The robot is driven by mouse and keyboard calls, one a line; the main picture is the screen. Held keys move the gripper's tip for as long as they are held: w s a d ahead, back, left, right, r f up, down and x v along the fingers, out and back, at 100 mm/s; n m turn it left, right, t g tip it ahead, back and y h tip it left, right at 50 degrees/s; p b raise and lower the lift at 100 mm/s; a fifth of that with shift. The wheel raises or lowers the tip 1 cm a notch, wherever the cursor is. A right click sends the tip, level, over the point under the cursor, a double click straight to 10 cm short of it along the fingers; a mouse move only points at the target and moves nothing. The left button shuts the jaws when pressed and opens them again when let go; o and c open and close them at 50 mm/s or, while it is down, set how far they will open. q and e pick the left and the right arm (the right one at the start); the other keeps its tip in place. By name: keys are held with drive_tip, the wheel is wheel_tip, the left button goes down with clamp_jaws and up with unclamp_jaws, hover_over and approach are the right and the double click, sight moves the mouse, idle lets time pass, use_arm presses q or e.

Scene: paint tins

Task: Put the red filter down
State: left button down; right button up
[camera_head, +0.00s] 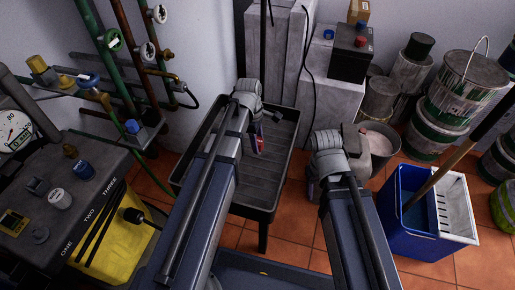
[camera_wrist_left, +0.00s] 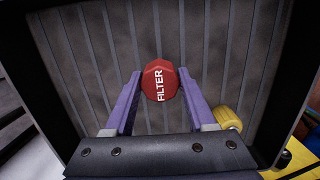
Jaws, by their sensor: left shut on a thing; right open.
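The red filter (camera_wrist_left: 160,81), an octagonal red piece with white FILTER lettering, sits between the purple fingers of my left gripper in the left wrist view. My left gripper (camera_head: 257,140) is shut on it, over the dark ribbed tray table (camera_head: 228,180) in the head view. The filter is mostly hidden there by the gripper and arm. I cannot tell whether it touches the tray surface. My right gripper (camera_head: 313,187) is open, to the right of the tray table, and largely hidden behind its own wrist.
A yellow cylindrical object (camera_wrist_left: 228,117) shows beside the right finger in the left wrist view. The tray has raised rims and much bare surface. A control panel (camera_head: 60,210) is at left; a blue mop bucket (camera_head: 415,225) and paint tins (camera_head: 455,100) are at right.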

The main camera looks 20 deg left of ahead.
use_arm(q)
drive_tip(key=shift+f+b, duration=0.75)
drive_tip(key=shift+f, duration=0.45)
use_arm(e)
drive_tip(key=shift+f, duration=1.2)
use_arm(q)
drive_tip(key=shift+f, duration=0.1)
use_arm(e)
drive_tip(key=shift+f, duration=0.1)
use_arm(q)
drive_tip(key=shift+f, duration=0.15)
drive_tip(key=shift+c, duration=1.1)
unclamp_jaws()
use_arm(e)
drive_tip(key=shift+f, duration=0.1)
use_arm(q)
drive_tip(key=r+p, duration=0.4)
drive_tip(key=a+r+p, duration=0.1)
drive_tip(key=r+p, duration=0.7)
drive_tip(key=shift+a+r, duration=0.25)
use_arm(e)
wheel_tip(320, 180, up, 12)
drive_tip(key=shift+a, duration=0.1)
